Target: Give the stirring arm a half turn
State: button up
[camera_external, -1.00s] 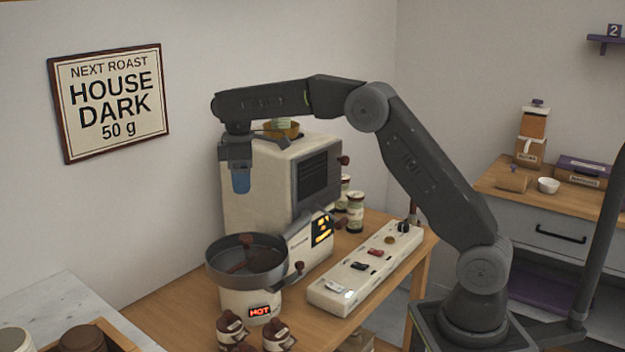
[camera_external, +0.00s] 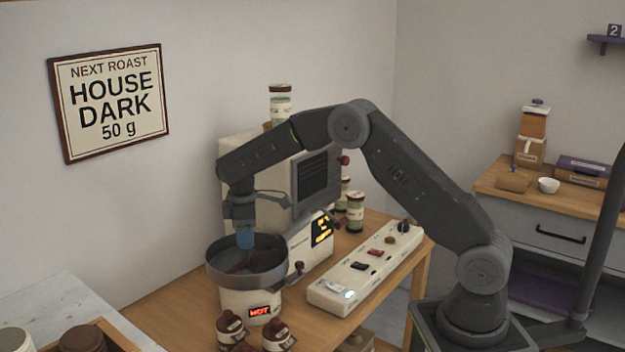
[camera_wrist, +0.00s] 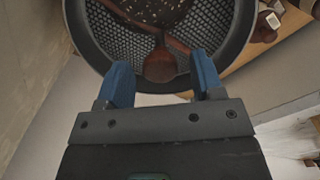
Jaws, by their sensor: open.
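The round dark cooling pan (camera_external: 217,271) sits on a cream base with a lit red HOT display. It shows from above in the wrist view (camera_wrist: 244,40), with a perforated floor. The brown stirring arm (camera_wrist: 178,44) crosses the pan, and its rounded knob (camera_wrist: 160,66) faces my gripper. My gripper (camera_wrist: 160,80) points down over the pan with its blue fingers apart, one on each side of the knob. No grasp shows. In the external view my gripper (camera_external: 245,240) is at the pan's rim height and hides part of the stirring arm.
The cream roaster (camera_external: 309,232) stands right behind the pan, with a jar (camera_external: 280,105) on top. A switch panel (camera_external: 365,268) lies to the right. Small brown jars (camera_external: 232,331) stand in front of the pan. More jars (camera_external: 355,212) stand behind the panel.

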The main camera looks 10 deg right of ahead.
grip_shut()
dwell(0.7)
